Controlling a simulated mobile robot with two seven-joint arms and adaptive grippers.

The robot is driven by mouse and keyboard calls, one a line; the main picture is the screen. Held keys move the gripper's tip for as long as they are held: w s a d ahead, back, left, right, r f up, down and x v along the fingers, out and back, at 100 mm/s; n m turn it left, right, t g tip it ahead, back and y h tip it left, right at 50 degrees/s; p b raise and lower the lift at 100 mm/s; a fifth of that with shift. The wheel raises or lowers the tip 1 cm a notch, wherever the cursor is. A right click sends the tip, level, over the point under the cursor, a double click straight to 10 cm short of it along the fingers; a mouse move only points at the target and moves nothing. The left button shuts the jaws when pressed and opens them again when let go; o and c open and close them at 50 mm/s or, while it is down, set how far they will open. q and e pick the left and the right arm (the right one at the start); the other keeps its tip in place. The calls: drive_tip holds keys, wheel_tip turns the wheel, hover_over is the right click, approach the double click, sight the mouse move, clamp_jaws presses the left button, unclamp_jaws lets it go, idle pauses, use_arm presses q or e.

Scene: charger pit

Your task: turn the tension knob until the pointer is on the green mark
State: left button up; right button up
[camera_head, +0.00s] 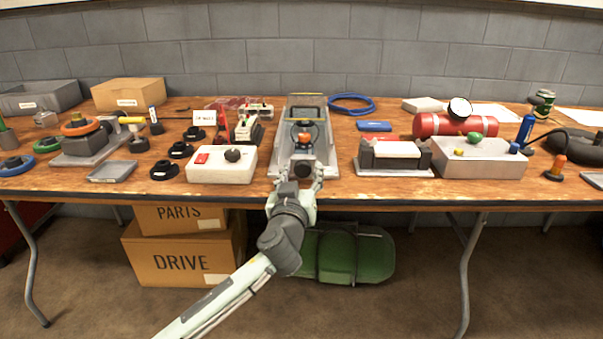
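A long grey metal fixture (321,152) stands at the middle of the table, with an orange and black part (304,136) in its channel. A dark round knob (302,168) is at its front end; I take it for the tension knob. My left gripper (301,176) is at the table's front edge, right before this knob. Its two fingers are spread, one to each side of the knob, and I cannot tell whether they touch it. The pointer and the green mark are too small or hidden to make out. My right gripper is not in view.
A white box with a red switch and black knob (233,155) stands close left. A grey base with a white-topped block (395,155) is to the right. Further right is a grey box (480,160) with coloured knobs. A blue cable coil (351,103) lies behind.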

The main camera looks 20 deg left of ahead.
use_arm(q)
drive_tip(key=c, duration=0.9)
drive_tip(key=shift+r, duration=0.1)
